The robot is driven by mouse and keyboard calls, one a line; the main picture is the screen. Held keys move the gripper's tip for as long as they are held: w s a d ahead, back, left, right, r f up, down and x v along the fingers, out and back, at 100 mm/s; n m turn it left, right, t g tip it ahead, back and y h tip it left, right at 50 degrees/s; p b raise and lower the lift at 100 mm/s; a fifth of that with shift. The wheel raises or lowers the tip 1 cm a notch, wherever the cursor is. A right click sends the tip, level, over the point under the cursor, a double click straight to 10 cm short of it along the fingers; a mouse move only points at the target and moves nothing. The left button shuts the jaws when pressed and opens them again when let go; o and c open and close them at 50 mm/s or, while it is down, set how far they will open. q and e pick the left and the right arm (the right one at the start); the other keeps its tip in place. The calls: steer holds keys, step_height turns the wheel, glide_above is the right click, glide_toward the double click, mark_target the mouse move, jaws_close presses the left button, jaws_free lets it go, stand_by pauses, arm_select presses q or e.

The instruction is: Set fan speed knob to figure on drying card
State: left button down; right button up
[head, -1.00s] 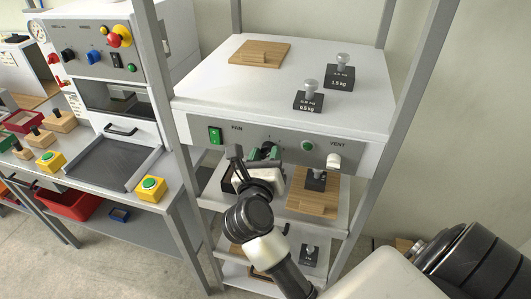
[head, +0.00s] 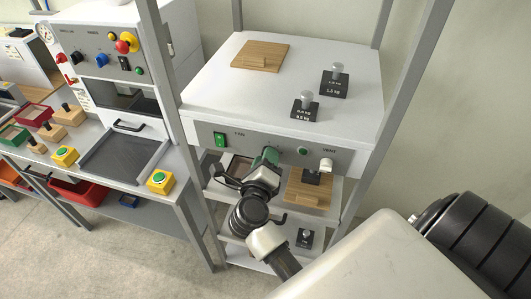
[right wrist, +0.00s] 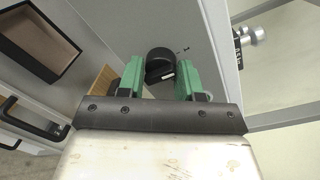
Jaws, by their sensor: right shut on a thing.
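The fan speed knob (right wrist: 160,64) is black with a white mark and shows in the right wrist view, on the grey front panel. The green fingers of my right gripper (right wrist: 160,80) are on either side of it, shut on it. In the head view my right gripper (head: 266,157) is at the panel (head: 226,131), right of the FAN label and the green switch (head: 220,139). There it hides the knob. I cannot read the knob's setting. I cannot make out a drying card in these frames. My left gripper is not in view.
A white knob (head: 326,164) under the VENT label and a green button (head: 302,151) are to the right on the panel. A wooden lid (head: 308,190) lies on the shelf below. Grey frame posts (head: 171,95) flank the unit. Two weights (head: 304,108) stand on top.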

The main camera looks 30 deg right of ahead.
steer(key=shift+r, duration=0.15)
stand_by(0.4)
steer(key=o, duration=0.9)
steer(key=shift+d, duration=0.15)
